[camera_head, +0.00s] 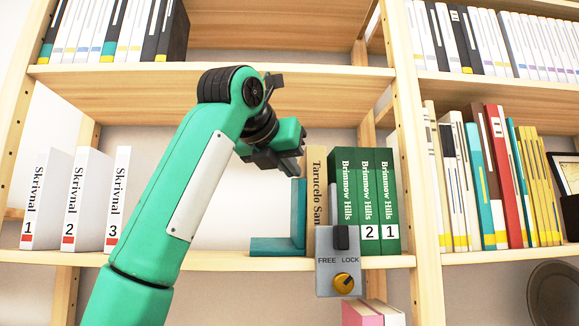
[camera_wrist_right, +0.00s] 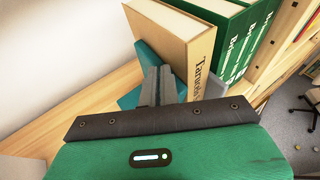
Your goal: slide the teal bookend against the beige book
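The teal bookend (camera_head: 299,215) stands upright on the middle shelf, its base reaching left. The beige book (camera_head: 316,180), with "Tarucelo San..." on its spine, stands just right of it. They look very close; I cannot tell whether they touch. In the right wrist view the bookend (camera_wrist_right: 130,99) is partly hidden behind my fingers, beside the beige book (camera_wrist_right: 175,40). My right gripper (camera_head: 290,168) is at the top of the bookend's upright plate. Its fingers (camera_wrist_right: 159,85) look closed together with nothing visible between them. My left gripper is not in view.
Green books (camera_head: 362,200) stand right of the beige book. A grey FREE/LOCK box (camera_head: 325,278) with a yellow knob hangs at the shelf's front edge, its bar before the books. White Skrivnal binders (camera_head: 85,200) stand at the left. Bare shelf lies left of the bookend.

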